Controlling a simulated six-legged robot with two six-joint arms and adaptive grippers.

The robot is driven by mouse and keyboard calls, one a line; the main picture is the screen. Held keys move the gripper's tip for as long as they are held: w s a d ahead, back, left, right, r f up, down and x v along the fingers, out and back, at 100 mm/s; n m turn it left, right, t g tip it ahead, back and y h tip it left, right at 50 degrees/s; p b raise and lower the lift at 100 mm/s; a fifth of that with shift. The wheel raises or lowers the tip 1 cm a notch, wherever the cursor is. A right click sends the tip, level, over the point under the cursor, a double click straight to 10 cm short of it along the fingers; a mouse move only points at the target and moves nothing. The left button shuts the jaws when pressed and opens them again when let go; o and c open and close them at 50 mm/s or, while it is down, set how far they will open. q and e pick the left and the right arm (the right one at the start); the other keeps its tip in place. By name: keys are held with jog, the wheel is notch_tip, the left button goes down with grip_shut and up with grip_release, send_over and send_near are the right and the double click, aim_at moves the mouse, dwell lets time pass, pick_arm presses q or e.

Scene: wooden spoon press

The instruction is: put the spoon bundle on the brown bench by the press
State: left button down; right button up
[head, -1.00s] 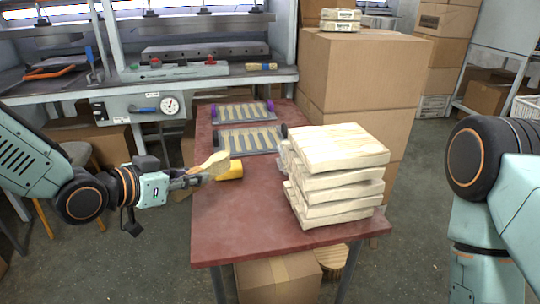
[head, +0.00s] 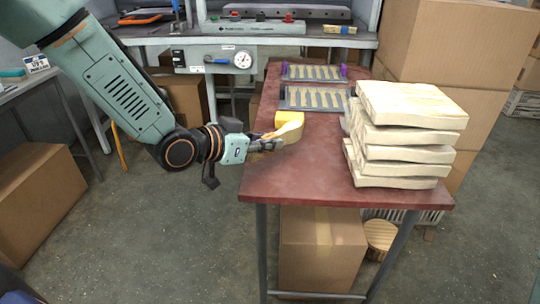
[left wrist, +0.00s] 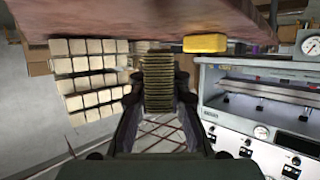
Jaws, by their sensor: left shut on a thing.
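My left gripper (head: 268,144) is shut on the spoon bundle (head: 290,130), a pale wooden stack with its wide end pointing right. In the left wrist view the bundle (left wrist: 158,82) shows as a layered stack between the fingers. In the head view it appears over the left edge of the reddish-brown bench (head: 300,175); I cannot tell its exact height. The bench surface also shows along the top of the left wrist view (left wrist: 120,20). The grey press (head: 275,45) stands behind the bench. My right gripper is not in view.
A yellow block (head: 290,118) sits on the bench just beyond the bundle. Two trays of spoons (head: 315,98) lie toward the back. A stack of pale wooden slabs (head: 405,135) fills the right side. The bench's front left is clear.

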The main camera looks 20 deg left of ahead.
aim_at(270, 153)
pick_arm(q)
notch_tip(270, 153, down, 3)
jog(key=shift+b, duration=0.55)
jog(key=shift+w+d, duration=0.15)
jog(key=shift+d, duration=0.15)
jog(key=shift+a, duration=0.1)
jog(key=shift+s+a+f, duration=0.1)
jog(key=shift+s+f, duration=0.05)
jog(key=shift+s, duration=0.05)
jog(key=c, duration=1.4)
grip_release()
jog(key=shift+w, duration=0.15)
jog(key=shift+o, duration=0.4)
